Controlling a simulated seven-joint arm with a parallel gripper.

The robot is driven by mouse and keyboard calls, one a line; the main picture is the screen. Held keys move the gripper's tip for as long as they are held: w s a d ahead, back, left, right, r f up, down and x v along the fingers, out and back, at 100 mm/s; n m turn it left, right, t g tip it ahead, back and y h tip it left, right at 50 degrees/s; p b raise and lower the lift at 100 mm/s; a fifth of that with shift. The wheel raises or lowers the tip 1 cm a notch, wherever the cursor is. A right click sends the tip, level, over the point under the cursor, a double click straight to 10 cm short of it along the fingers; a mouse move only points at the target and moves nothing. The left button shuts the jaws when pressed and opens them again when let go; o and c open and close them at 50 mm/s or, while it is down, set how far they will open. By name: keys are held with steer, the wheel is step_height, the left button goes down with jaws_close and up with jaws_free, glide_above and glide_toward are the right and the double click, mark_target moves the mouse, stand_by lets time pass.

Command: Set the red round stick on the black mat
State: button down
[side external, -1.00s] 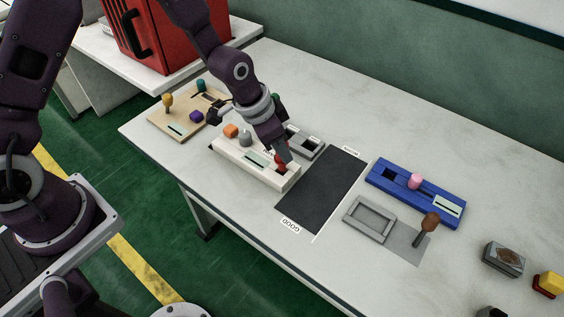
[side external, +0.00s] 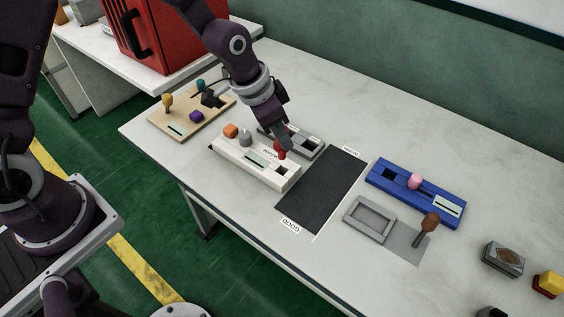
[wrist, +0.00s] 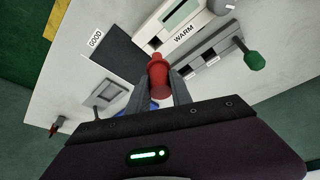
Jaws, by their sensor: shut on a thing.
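My gripper (side external: 284,150) is shut on the red round stick (side external: 282,154) and holds it above the right end of the white block (side external: 245,167). The block's socket at that end shows open and dark below the stick. In the wrist view the red stick (wrist: 158,76) sits between the two fingers (wrist: 160,92). The black mat (side external: 322,190) lies flat on the table just right of the white block, with nothing on it. It also shows in the wrist view (wrist: 106,53), beside a "GOOD" label.
The white block also holds an orange piece (side external: 231,131) and a grey piece (side external: 245,138).

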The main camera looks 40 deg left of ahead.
steer(key=w+d+m+h, duration=0.1)
steer(key=w+d+m, duration=0.3)
steer(key=d, duration=0.5)
steer(key=shift+w+d+f+g, duration=0.2)
steer(key=shift+w+f+g, duration=0.1)
steer(key=shift+g, duration=0.1)
steer(key=shift+r, duration=0.1)
steer(key=shift+f, duration=3.05)
steer(key=shift+f, duration=0.35)
steer(key=c, duration=1.1)
jaws_free()
steer(key=v, duration=0.7)
